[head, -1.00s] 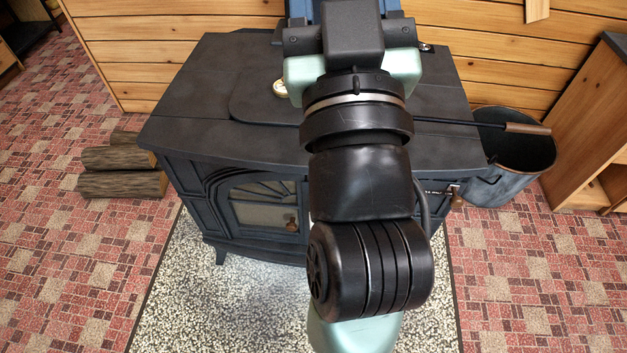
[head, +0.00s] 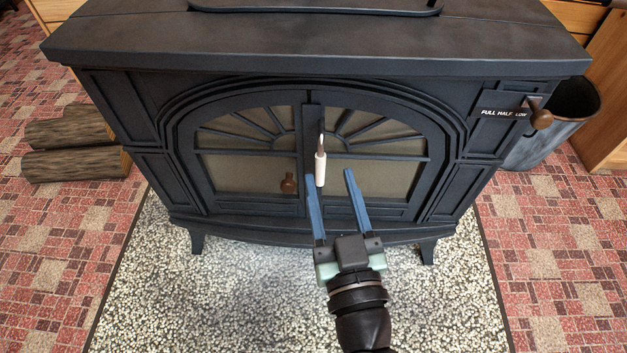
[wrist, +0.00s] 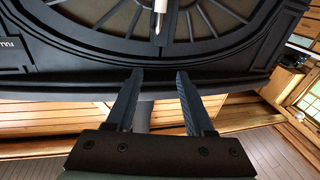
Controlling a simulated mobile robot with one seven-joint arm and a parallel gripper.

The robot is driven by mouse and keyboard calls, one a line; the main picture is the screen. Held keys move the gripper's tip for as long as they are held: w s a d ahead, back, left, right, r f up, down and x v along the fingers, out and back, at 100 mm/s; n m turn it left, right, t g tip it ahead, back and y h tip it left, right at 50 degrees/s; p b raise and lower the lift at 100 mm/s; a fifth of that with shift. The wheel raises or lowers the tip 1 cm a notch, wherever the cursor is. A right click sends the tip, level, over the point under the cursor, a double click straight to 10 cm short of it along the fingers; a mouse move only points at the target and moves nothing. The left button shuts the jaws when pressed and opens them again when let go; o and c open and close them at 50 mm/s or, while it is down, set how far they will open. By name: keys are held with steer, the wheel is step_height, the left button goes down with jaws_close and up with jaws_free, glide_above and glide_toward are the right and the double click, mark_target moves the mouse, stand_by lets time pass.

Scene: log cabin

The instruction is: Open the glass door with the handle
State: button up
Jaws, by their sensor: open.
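A black stove has an arched pair of glass doors, a left glass door (head: 245,165) and a right glass door (head: 375,165), both shut. A white-gripped handle (head: 320,168) stands upright at the middle seam. It also shows at the top of the wrist view (wrist: 160,8). A brown knob (head: 289,184) sits on the left door. My gripper (head: 331,175) is in front of the doors, its two blue fingers open and empty. In the head view the fingertips appear just below and to either side of the handle. In the wrist view my gripper (wrist: 157,72) is apart from the handle.
A brown-knobbed lever (head: 540,118) with a label is at the stove's upper right. Cut logs (head: 75,150) lie left on the carpet. A dark bucket (head: 560,120) stands at the right. The speckled hearth pad (head: 170,300) in front is clear.

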steer(key=b, duration=0.3)
glide_toward(321, 169)
steer(key=shift+g+h, duration=0.3)
steer(key=shift+g, duration=0.1)
steer(key=w, duration=0.3)
steer(key=w+a+p, duration=0.1)
steer(key=w, duration=0.3)
steer(key=w+a, duration=0.1)
steer(key=w, duration=0.2)
steer(key=shift+w+a+r, duration=0.1)
steer(key=shift+w+r, duration=0.25)
jaws_close()
stand_by(0.4)
